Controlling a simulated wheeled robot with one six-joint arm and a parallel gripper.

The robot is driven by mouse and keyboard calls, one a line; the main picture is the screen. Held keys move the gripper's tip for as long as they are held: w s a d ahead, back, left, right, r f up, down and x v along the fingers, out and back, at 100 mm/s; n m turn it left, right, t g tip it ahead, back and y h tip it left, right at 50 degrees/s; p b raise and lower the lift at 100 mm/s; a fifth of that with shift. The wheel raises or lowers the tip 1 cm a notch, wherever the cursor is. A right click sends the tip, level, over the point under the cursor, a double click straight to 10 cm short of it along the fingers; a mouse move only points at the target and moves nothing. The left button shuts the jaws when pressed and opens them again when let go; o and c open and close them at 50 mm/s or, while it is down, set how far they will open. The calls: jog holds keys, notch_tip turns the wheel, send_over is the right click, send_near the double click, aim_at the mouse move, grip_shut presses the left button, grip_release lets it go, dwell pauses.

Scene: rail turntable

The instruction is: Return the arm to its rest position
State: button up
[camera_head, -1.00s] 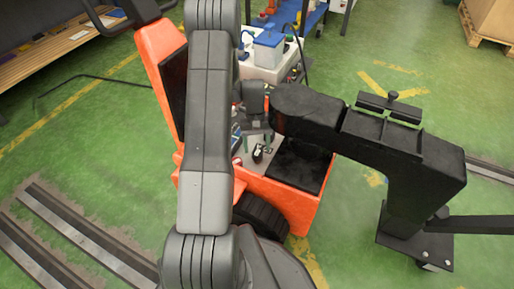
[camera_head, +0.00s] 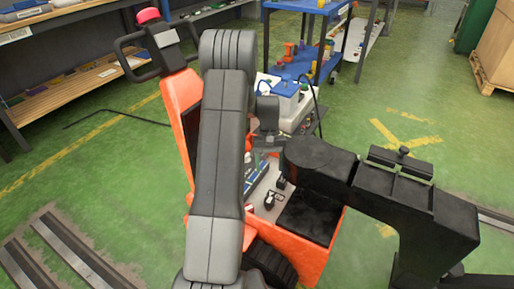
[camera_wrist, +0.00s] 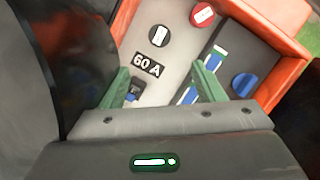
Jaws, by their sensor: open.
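My arm's grey links fill the middle of the head view, bent over an orange-walled tray (camera_wrist: 262,17). My gripper (camera_wrist: 161,70) shows in the wrist view with its two green fingers apart and nothing held between them. Beneath it is the tray's light grey panel with a "60 A" label (camera_wrist: 148,64), a black round piece (camera_wrist: 159,36) and a red round piece (camera_wrist: 202,14). A small dark and blue piece shows beside the left finger. In the head view the fingers are hard to make out behind the arm.
In the tray's dark compartment lie blue-and-white pieces and a blue round piece (camera_wrist: 244,86). A white box (camera_head: 290,100) and a blue trolley (camera_head: 305,68) stand beyond. Rails (camera_head: 60,255) lie at left. Green floor is open at right.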

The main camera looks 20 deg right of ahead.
aim_at(269, 199)
jog(key=b+x, duration=0.4)
jog(key=x, duration=0.9)
jog(key=shift+s+f, duration=0.2)
jog(key=shift+f, duration=0.2)
jog(key=shift+r, duration=0.25)
jog(key=shift+w, duration=0.1)
